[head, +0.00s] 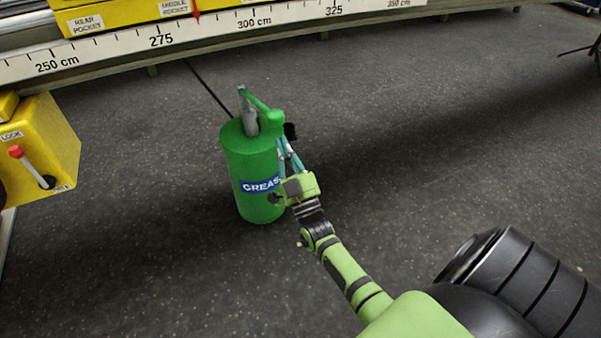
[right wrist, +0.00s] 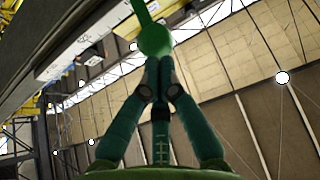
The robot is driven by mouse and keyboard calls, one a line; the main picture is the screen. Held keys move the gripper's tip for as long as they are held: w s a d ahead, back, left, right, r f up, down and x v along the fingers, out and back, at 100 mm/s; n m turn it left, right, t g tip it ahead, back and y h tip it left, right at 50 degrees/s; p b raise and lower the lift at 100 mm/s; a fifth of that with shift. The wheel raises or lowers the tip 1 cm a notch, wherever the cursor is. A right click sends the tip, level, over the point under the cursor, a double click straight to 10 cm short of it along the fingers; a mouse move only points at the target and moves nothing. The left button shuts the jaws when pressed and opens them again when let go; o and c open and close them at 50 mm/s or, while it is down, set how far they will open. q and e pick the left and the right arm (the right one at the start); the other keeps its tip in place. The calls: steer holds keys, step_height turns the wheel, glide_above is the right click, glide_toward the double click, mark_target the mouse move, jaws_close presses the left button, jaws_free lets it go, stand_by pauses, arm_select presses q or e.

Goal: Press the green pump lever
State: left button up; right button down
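A green grease pump (head: 246,178) with a blue label stands on the dark floor. Its green lever (head: 257,102) runs from the grey top fitting down to a thick rounded end (head: 272,121) on the right. My right gripper (head: 283,143) is just below that end, beside the pump's right side. In the right wrist view the lever end (right wrist: 155,40) is straight ahead of the fingertips (right wrist: 161,65), which are drawn together. I see nothing between the tips. Whether they touch the lever end I cannot tell. My left gripper is not in view.
A long white measuring rail (head: 200,31) with yellow labelled boxes (head: 120,12) crosses behind the pump. A yellow box with a red-knobbed lever (head: 55,140) stands at the left.

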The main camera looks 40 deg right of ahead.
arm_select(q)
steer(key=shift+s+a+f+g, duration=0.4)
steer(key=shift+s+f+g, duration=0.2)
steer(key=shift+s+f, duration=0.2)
arm_select(e)
steer(key=v, duration=1)
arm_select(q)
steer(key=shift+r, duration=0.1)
